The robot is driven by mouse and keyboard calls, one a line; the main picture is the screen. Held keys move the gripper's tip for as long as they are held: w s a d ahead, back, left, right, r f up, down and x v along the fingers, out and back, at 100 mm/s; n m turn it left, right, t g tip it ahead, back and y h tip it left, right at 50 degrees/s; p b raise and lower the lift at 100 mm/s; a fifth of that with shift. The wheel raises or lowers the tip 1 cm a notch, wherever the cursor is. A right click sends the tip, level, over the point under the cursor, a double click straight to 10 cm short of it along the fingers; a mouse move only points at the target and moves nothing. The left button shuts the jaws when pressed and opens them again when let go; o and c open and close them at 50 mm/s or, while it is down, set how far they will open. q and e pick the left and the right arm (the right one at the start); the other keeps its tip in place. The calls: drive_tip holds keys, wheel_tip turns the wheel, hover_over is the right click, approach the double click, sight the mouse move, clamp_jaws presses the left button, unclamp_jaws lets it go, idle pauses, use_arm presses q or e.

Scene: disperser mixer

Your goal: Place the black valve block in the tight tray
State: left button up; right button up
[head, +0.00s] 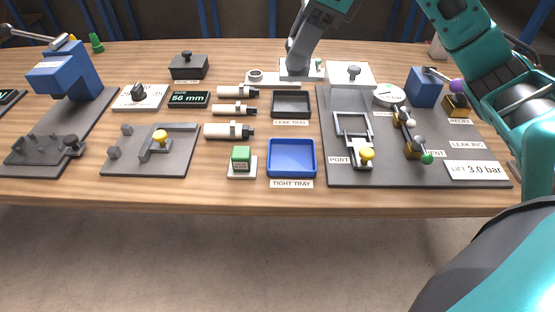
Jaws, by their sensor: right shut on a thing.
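The tight tray (292,174) is a blue, open, empty tray near the table's front edge, with its label in front. My right gripper (294,72) is at the back middle of the table, low over a pale plate (318,73). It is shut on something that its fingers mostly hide. I cannot make out for certain which thing is the black valve block. A black block with a knob on top (188,67) stands at the back left, apart from my gripper. My left gripper is not in view.
The dark, empty leak tray (291,105) lies behind the tight tray. A green block (241,155) on a white pad and several white cylinders (229,131) are to its left. The grey leak rig board (440,172), with levers and knobs, is to its right.

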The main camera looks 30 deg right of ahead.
drive_tip(key=shift+a, duration=0.1)
wheel_tip(320, 180, down, 16)
drive_tip(key=shift+f+b, duration=0.1)
drive_tip(key=shift+b, duration=1)
wheel_tip(320, 180, down, 4)
drive_tip(key=shift+r, duration=0.1)
drive_tip(key=shift+f+b, duration=0.2)
drive_tip(key=shift+b, duration=0.2)
drive_tip(key=o, duration=1.2)
